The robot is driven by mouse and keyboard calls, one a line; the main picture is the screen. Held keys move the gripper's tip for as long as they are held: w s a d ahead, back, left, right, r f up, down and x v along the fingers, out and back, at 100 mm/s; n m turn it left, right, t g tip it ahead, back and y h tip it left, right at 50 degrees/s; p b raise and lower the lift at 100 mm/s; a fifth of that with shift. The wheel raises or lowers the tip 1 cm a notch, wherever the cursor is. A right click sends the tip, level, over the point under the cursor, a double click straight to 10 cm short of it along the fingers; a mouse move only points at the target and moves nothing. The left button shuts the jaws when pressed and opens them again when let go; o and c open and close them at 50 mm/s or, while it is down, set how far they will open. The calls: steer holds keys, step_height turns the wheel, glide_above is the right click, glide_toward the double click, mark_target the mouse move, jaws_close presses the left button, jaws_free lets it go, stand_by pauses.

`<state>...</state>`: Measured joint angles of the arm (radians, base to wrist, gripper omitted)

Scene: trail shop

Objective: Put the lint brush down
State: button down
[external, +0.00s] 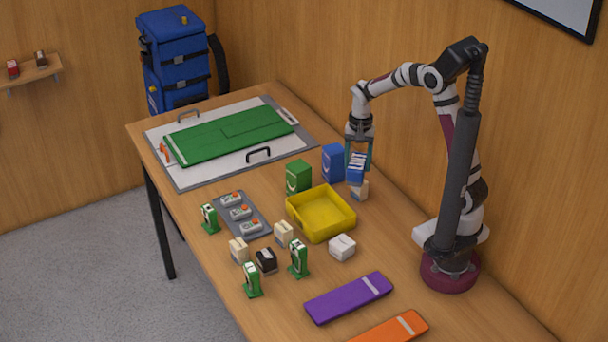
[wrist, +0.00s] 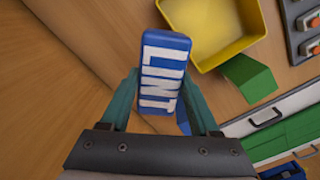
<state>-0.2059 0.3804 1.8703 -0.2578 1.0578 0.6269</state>
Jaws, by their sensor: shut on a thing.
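The lint brush (wrist: 163,70) is a blue block with white LINT lettering. In the wrist view it lies between the teal fingers of my gripper (wrist: 160,95), which is shut on it. In the external view my gripper (external: 357,158) points down at the table's right side and holds the lint brush (external: 355,174), right of the yellow tray (external: 335,232). A small cream block (external: 360,190) shows just below the brush; I cannot tell whether they touch.
A blue box (external: 333,163) and a green box (external: 298,177) stand close by on the left. A grey strip (external: 258,216) with several white items, small green figures and a white block (external: 342,247) are nearer the front. Purple (external: 348,298) and orange (external: 394,330) cases lie at the front.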

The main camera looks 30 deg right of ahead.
steer(key=shift+a+f, duration=0.15)
steer(key=shift+f, duration=0.3)
steer(key=a+f, duration=0.2)
steer(key=a, duration=0.1)
steer(key=a+f, duration=0.2)
steer(key=a, duration=0.2)
steer(key=a+f, duration=0.3)
steer(key=a, duration=0.1)
steer(key=shift+w+a, duration=0.15)
steer(key=shift+w, duration=0.15)
steer(key=shift+f, duration=1.95)
steer(key=shift+c, duration=0.6)
jaws_free()
steer(key=shift+f, duration=0.15)
